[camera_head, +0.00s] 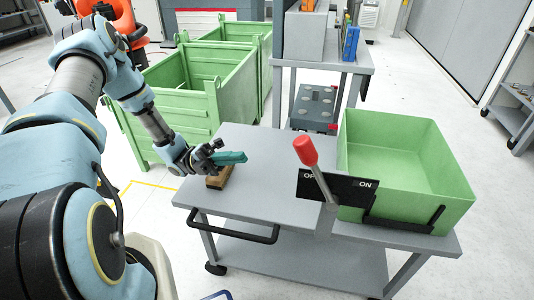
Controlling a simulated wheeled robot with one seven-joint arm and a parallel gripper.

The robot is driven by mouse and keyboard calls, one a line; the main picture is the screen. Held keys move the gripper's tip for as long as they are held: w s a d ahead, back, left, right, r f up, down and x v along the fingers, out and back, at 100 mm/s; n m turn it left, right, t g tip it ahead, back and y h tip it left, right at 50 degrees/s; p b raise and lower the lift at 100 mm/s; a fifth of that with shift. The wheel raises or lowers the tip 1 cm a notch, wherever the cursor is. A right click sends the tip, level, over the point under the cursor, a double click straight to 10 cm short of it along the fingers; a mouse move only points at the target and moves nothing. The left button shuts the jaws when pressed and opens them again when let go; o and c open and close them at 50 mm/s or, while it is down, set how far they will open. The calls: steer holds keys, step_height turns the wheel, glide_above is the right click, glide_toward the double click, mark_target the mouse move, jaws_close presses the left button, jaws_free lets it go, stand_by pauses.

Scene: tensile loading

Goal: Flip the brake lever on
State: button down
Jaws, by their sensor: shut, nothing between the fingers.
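The brake lever (318,170) has a red knob and a grey shaft. It rises from the front of a grey cart, and its top leans left. A black plate (350,188) behind it carries the words OFF, partly hidden by the lever, and ON at the right. The knob is on the OFF side. My gripper (243,157), with teal fingers, is shut and empty. It is left of the lever, clearly apart from it, above the cart top near a small brown block.
The grey cart (262,160) has a black handle (235,232) at its front left. A green bin (400,150) stands on its right end. Large green crates (190,90) stand behind at the left. A grey shelf unit (325,60) is behind the cart. The cart top between gripper and lever is clear.

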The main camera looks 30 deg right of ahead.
steer(key=p, duration=0.3)
glide_toward(300, 143)
steer(key=s+d, duration=0.4)
steer(key=shift+d+f, duration=0.1)
steer(key=shift+f, duration=0.05)
steer(key=r+t+p, duration=0.1)
steer(key=p, duration=0.1)
steer(key=s+d+r+n+t+y+p, duration=0.1)
steer(key=p, duration=0.1)
steer(key=shift+d+r+t+p, duration=0.15)
steer(key=shift+t+p, duration=0.15)
steer(key=shift+p, duration=0.1)
steer(key=d+p, duration=0.1)
steer(key=p, duration=0.1)
steer(key=shift+s+r+p, duration=0.35)
steer(key=shift+r, duration=0.05)
steer(key=s+d+r+n+t+y+p, duration=0.1)
steer(key=s+d+t+y+p, duration=0.1)
steer(key=s+d+p, duration=0.5)
steer(key=shift+s+d+r+t+p, duration=0.15)
steer(key=shift+d+t+p, duration=0.7)
steer(key=shift+p, duration=0.45)
steer(key=shift+s+d, duration=0.1)
steer(key=shift+d, duration=0.05)
